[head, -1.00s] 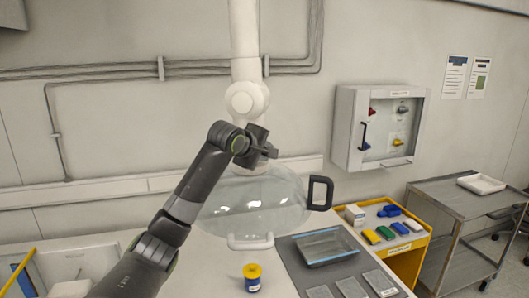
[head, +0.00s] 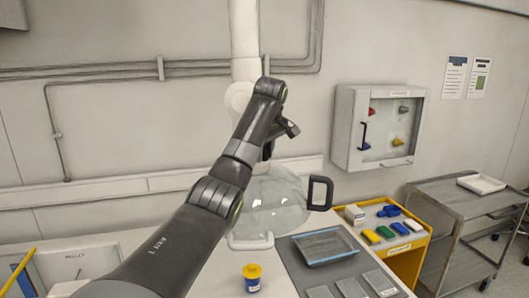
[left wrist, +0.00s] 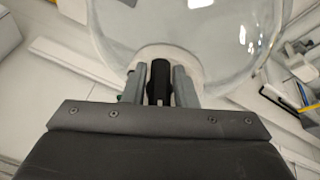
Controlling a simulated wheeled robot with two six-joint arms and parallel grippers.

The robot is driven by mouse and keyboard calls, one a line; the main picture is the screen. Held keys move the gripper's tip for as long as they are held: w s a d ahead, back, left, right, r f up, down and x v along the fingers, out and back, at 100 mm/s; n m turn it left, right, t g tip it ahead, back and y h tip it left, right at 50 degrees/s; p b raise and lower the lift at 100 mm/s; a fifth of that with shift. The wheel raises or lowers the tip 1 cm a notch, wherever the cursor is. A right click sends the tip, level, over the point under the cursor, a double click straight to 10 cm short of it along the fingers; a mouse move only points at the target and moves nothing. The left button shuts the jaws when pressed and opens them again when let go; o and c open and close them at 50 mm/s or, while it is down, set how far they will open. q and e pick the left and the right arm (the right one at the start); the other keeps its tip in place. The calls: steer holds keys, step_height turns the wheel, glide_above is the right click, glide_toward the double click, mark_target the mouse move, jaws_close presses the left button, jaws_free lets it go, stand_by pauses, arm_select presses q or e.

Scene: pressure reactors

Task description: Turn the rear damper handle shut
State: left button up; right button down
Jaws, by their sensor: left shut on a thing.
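The clear dome hood (head: 275,208) hangs at the end of a white extraction arm (head: 244,45) above the bench. A black handle (left wrist: 160,76), which looks like the damper handle, stands at the dome's pale collar (left wrist: 152,54) in the left wrist view. My left gripper (left wrist: 160,82) has its two grey fingers on either side of this handle and is shut on it. In the head view my left arm reaches to the hood's neck and hides the handle and most of the gripper. My right gripper is in neither view.
The hood has a black side grip (head: 320,193) and a white front grip (head: 250,242). A yellow-capped jar (head: 252,278) and a blue-rimmed tray (head: 326,246) stand below. A wall cabinet (head: 380,128) and a grey cart (head: 470,205) are at right.

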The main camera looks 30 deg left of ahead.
arm_select(q)
steer(key=shift+g, duration=0.7)
steer(key=shift+g+y, duration=0.3)
steer(key=shift+g, duration=0.1)
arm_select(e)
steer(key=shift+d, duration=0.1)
arm_select(q)
steer(key=o, duration=0.8)
steer(key=shift+o, duration=0.2)
